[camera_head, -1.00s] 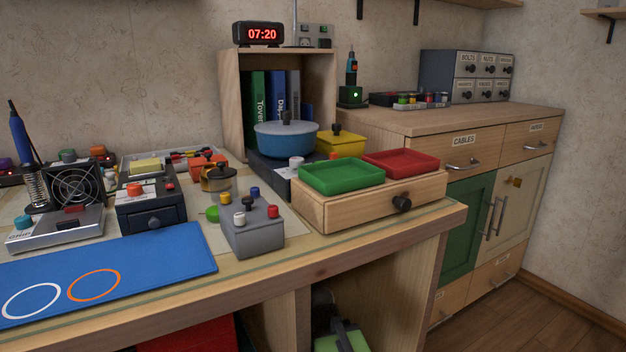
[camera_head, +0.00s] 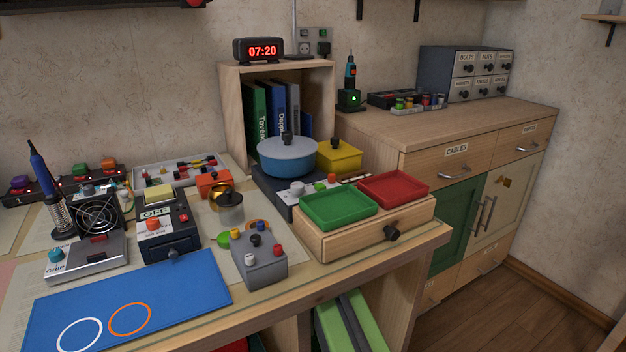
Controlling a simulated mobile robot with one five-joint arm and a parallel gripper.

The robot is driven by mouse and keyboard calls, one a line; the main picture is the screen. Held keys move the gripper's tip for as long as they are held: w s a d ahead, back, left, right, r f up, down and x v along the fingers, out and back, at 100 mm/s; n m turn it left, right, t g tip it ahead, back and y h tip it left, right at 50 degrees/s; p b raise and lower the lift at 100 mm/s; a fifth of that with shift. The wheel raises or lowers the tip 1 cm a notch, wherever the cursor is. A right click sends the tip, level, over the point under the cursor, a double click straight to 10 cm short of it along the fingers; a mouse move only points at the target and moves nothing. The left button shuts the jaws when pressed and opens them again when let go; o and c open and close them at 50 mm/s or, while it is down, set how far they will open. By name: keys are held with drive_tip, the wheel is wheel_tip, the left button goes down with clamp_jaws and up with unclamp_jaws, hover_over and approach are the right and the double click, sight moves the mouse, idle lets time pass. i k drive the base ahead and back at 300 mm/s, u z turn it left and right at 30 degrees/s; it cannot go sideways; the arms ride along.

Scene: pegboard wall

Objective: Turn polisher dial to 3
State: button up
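A blue round bowl (camera_head: 287,158) with a grey lid and dark knob sits on a dark base in front of the bookshelf box. It looks like the polisher. A pale round knob (camera_head: 297,187) on the front part of the dark base looks like its dial. A small red piece (camera_head: 332,178) is near that knob. The dial's numbers and setting are too small to read. The green tray and wooden drawer box stand close in front and hide part of the base. My gripper is not in view.
A green tray (camera_head: 339,209) and a red tray (camera_head: 393,188) rest on a wooden drawer box (camera_head: 350,241). A grey box with coloured knobs (camera_head: 262,265) stands left of it. A yellow box (camera_head: 340,156) is right of the bowl. A blue mat (camera_head: 190,291) lies at front left.

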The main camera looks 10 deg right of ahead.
sight(297, 188)
drive_tip(key=z, duration=0.05)
drive_tip(key=k, duration=1.3)
drive_tip(key=u, duration=0.05)
